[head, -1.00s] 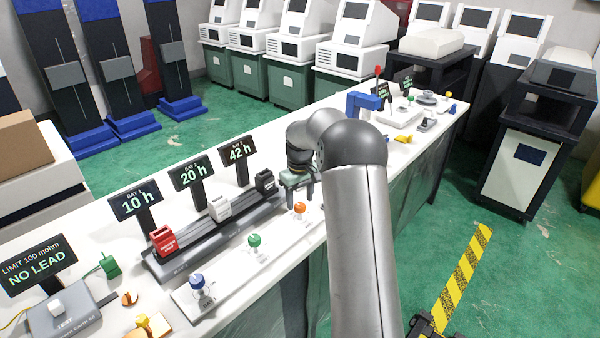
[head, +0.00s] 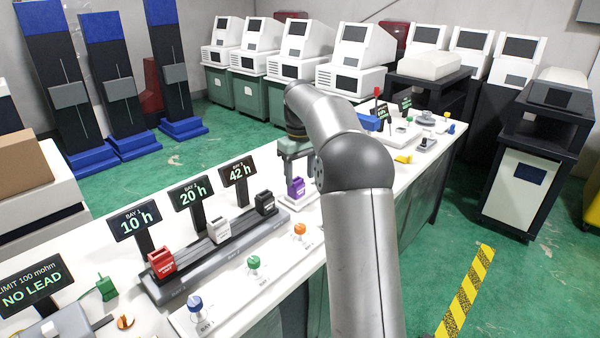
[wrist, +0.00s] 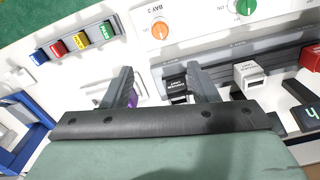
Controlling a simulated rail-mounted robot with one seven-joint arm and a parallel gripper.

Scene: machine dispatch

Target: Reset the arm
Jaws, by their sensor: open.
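My arm (head: 357,240) reaches from the bottom of the head view over the long white table, bent at the elbow. My gripper (wrist: 163,78) is open in the wrist view, with nothing between its two dark fingers. In the head view my gripper (head: 294,155) hangs above a purple block (head: 296,188) on a small white stand, apart from it. In the wrist view the purple block is mostly hidden behind the left finger.
A grey rail holds a red block (head: 162,263), a white block (head: 219,230) and a black block (head: 265,204). Bay signs (head: 190,196) stand behind it. Blue, green and orange knobs (head: 300,230) line the front. Free floor lies right of the table.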

